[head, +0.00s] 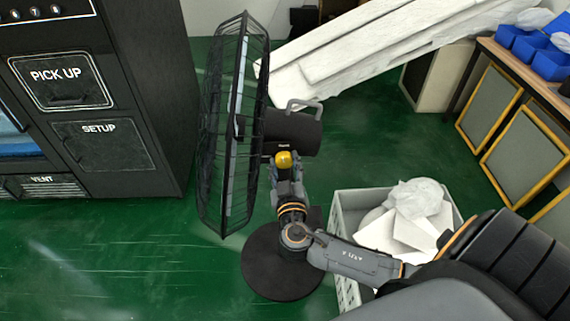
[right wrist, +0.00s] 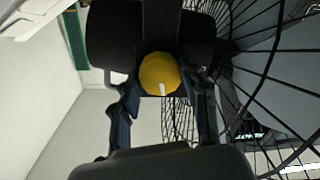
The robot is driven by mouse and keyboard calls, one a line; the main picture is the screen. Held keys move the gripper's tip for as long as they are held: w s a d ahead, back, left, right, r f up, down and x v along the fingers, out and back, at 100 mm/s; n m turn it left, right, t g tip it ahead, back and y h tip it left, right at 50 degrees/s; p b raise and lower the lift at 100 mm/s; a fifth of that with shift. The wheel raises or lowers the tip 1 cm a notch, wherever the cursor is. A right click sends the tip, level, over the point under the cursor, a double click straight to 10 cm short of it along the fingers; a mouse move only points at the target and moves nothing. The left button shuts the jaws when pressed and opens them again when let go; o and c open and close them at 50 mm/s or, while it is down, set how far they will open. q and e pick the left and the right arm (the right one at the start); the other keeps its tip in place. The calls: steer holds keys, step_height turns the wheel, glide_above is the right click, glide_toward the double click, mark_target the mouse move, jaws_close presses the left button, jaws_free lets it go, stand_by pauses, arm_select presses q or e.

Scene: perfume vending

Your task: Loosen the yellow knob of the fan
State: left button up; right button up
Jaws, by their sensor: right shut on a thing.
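The fan (head: 235,125) stands on the green floor on a round black base (head: 268,278). Its wire cage faces left and its dark motor housing (head: 292,132) is on the right side. The yellow knob (head: 284,160) sits just below the housing. My right gripper (head: 286,172) reaches up to the knob from below and covers part of the fan's stand. In the right wrist view the yellow knob (right wrist: 160,74) lies between the two fingertips of my right gripper (right wrist: 163,90), which is shut on it. My left gripper is not in view.
A black vending machine (head: 90,110) stands at the left. A grey crate (head: 350,210) with white packing pieces is right of the fan base. White boards (head: 370,45) lean behind. A bench (head: 520,70) with blue bins (head: 535,48) stands at the back right.

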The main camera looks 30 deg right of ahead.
steer(key=n, duration=0.3)
steer(key=shift+n, duration=0.3)
steer(key=n+p, duration=0.1)
steer(key=n, duration=0.2)
steer(key=shift+r+g, duration=0.1)
steer(key=shift+g, duration=0.2)
steer(key=n+p, duration=0.1)
steer(key=n, duration=0.3)
steer(key=shift+a+n+p, duration=0.1)
steer(key=shift+n+p, duration=0.3)
steer(key=shift+n+h+p, duration=0.3)
steer(key=shift+n+p, duration=0.4)
steer(key=shift+n, duration=1.1)
steer(key=o, duration=1.1)
steer(key=shift+w, duration=0.1)
steer(key=shift+o, duration=0.2)
